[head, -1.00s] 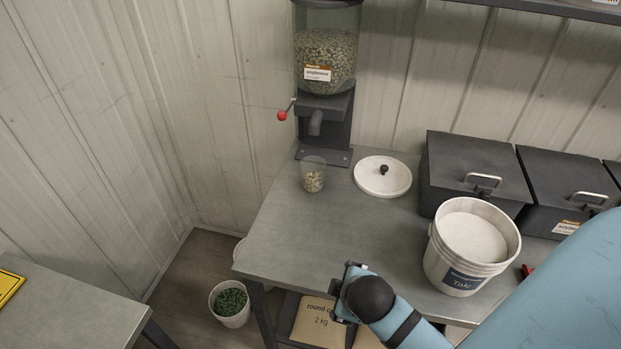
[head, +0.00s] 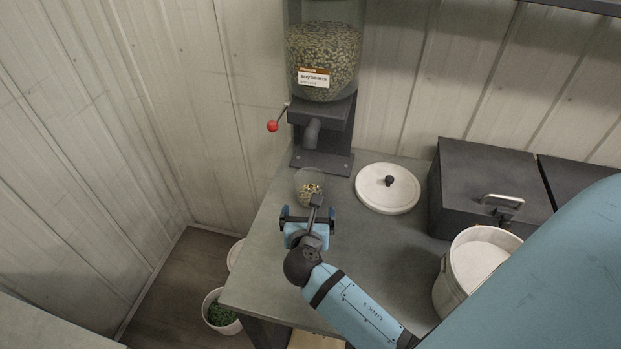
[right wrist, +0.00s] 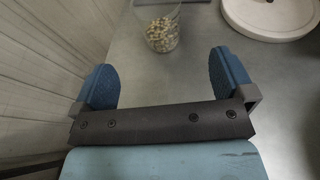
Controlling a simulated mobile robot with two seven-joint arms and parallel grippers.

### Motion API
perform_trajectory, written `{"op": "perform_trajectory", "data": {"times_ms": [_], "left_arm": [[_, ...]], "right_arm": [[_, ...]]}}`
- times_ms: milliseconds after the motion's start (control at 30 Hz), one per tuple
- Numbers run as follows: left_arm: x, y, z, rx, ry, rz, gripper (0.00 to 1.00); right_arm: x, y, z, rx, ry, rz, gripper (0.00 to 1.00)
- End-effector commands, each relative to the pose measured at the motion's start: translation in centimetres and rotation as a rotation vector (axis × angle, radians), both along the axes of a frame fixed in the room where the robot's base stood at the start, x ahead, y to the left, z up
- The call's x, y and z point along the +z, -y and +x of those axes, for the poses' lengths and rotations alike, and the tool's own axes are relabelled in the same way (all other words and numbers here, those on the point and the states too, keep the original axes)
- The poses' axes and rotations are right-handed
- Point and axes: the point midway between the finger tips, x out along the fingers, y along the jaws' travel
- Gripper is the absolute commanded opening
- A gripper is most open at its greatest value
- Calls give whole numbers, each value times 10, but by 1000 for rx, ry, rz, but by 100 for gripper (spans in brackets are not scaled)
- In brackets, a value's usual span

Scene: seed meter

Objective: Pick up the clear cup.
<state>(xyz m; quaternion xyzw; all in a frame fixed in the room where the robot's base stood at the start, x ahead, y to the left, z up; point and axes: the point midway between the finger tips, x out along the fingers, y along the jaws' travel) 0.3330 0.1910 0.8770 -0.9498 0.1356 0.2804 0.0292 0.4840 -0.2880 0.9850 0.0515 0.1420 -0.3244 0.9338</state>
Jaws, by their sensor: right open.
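The clear cup (head: 307,183) stands upright on the grey table, in front of the seed dispenser, with pale beans in its lower part. In the right wrist view the cup (right wrist: 161,30) stands beyond the fingertips, roughly in line with the gap between them. My right gripper (head: 308,213) is over the table on the near side of the cup. Its blue fingers, also clear in the right wrist view (right wrist: 170,80), are wide apart with nothing between them. Part of the cup's lower front is hidden by the gripper in the head view. My left gripper is not in view.
The dispenser (head: 322,120), with a red-knobbed lever, stands behind the cup. A white lid (head: 387,188) lies right of it. A dark bin (head: 480,190) and a white bucket (head: 445,285) stand farther right. A wall is left of the table.

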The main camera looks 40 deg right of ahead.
Motion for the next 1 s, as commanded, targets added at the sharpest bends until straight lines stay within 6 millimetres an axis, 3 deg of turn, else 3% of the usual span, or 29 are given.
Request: {"op": "perform_trajectory", "data": {"times_ms": [433,667,1000], "left_arm": [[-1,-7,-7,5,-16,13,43],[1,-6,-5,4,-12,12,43],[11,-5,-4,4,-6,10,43]], "right_arm": [[-19,41,54,2,-1,-6,100],[-25,52,67,2,-2,-6,100],[-35,76,104,1,-1,-5,100]]}}
